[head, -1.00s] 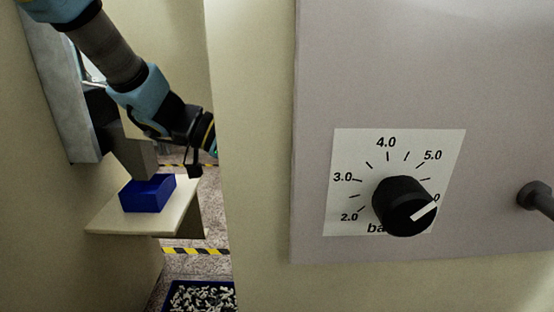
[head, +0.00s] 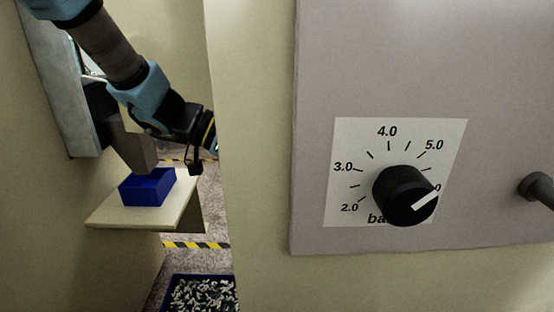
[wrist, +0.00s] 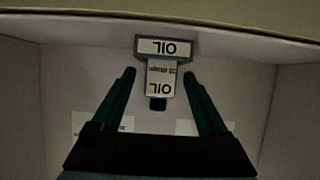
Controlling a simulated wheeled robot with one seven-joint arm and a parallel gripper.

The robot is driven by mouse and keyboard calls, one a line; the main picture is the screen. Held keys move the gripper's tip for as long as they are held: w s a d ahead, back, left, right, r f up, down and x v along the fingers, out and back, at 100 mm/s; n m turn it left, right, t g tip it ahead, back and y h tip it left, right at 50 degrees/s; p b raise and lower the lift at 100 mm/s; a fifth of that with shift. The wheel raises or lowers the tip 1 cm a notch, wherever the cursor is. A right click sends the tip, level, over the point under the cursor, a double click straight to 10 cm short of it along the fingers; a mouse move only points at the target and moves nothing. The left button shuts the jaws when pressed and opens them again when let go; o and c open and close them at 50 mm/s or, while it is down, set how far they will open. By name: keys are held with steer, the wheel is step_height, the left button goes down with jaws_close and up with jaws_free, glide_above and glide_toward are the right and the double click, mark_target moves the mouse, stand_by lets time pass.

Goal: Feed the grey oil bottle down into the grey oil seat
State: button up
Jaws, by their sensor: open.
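In the wrist view a small bottle (wrist: 160,84) shows between the fingers of my gripper (wrist: 160,74). It has a pale label with upside-down "OIL" lettering and a dark cap pointing toward the palm. The fingers are spread, one on each side of the bottle, with a visible gap on both sides. Just beyond it is a pale plate marked "OIL" (wrist: 178,47) on a grey holder, which I take as the oil seat. The bottle's far end meets or overlaps this plate; I cannot tell how deep it sits. In the head view my gripper is hidden behind a cream panel.
The wrist view shows a pale recess with side walls (wrist: 285,100) and two faint labels. In the head view a cream panel (head: 250,200) and a grey panel with a dial (head: 405,195) stand right. A blue box (head: 147,187) sits on a shelf (head: 165,217) below my arm.

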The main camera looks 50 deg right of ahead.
steer(key=b+v, duration=0.3)
steer(key=v, duration=0.7)
steer(key=shift+w+a+r, duration=0.2)
steer(key=shift+w+a, duration=0.05)
